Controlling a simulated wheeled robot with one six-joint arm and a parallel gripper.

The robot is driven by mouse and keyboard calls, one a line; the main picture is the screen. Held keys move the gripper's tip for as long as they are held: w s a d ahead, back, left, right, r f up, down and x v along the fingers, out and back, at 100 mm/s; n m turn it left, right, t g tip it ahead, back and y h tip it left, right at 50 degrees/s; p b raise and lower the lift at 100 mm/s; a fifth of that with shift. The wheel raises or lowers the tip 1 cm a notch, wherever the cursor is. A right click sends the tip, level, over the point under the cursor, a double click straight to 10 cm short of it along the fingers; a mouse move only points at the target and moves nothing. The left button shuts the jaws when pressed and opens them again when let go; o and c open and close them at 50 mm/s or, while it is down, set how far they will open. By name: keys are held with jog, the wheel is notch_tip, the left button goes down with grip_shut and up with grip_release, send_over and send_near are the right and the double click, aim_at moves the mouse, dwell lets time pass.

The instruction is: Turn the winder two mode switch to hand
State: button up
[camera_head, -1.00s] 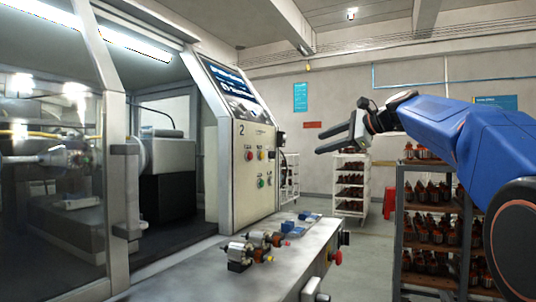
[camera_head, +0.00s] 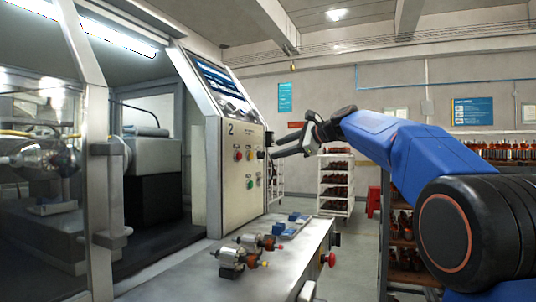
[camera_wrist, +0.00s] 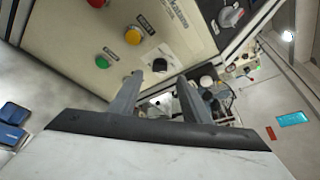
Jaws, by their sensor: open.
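The winder marked 2 has a cream control panel (camera_head: 240,190) in the middle of the head view. Red, yellow and green buttons show on it. In the wrist view a black rotary knob (camera_wrist: 160,58) on a pale plate sits right of the yellow button (camera_wrist: 133,36). My gripper (camera_head: 275,148) is open and empty, just right of the panel edge. In the wrist view my gripper (camera_wrist: 170,73) has its fingertips near the knob, with no contact visible.
A grey bench (camera_head: 275,255) with several small wound armatures (camera_head: 238,255) and blue blocks (camera_head: 290,222) stands below. A red button (camera_head: 328,259) sticks out from its end. A white shelf rack (camera_head: 335,185) stands behind. A pale grey knob (camera_wrist: 230,17) shows on the sloped dark panel in the wrist view.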

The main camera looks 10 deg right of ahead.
aim_at(263, 154)
jog(key=x, duration=0.6)
jog(key=shift+w+a, duration=0.15)
jog(key=shift+w, duration=0.05)
jog(key=shift+c, duration=0.3)
jog(key=c, duration=1)
